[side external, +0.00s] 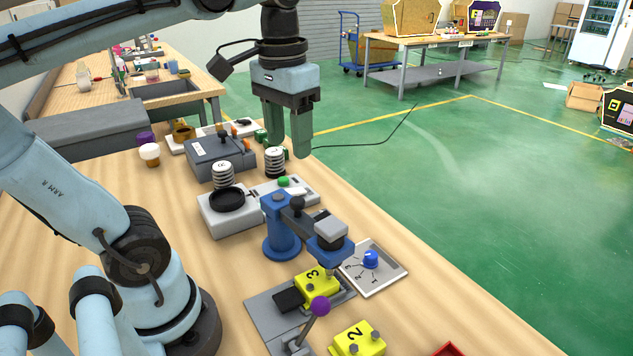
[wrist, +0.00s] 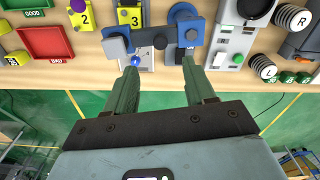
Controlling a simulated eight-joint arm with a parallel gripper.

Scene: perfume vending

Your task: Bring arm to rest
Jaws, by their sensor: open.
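My gripper (side external: 288,135) hangs from the arm with its green fingers pointing down, above the far edge of the wooden table (side external: 400,270). In the wrist view my gripper (wrist: 168,85) has its two fingers well apart, with nothing between them. The fingers look clear of the things on the table. The blue press-like device (side external: 280,235) stands on the table nearer the camera than the gripper; it also shows beyond the fingertips in the wrist view (wrist: 188,32).
Yellow block 3 (side external: 316,287) sits at the grey fixture (side external: 268,322) and yellow block 2 (side external: 358,340) nearby. A blue dial (side external: 371,259), a scale-like box (side external: 228,212) and striped cylinders marked R (side external: 223,175) and L (wrist: 264,66) stand on the table. Red (wrist: 55,42) and green trays show.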

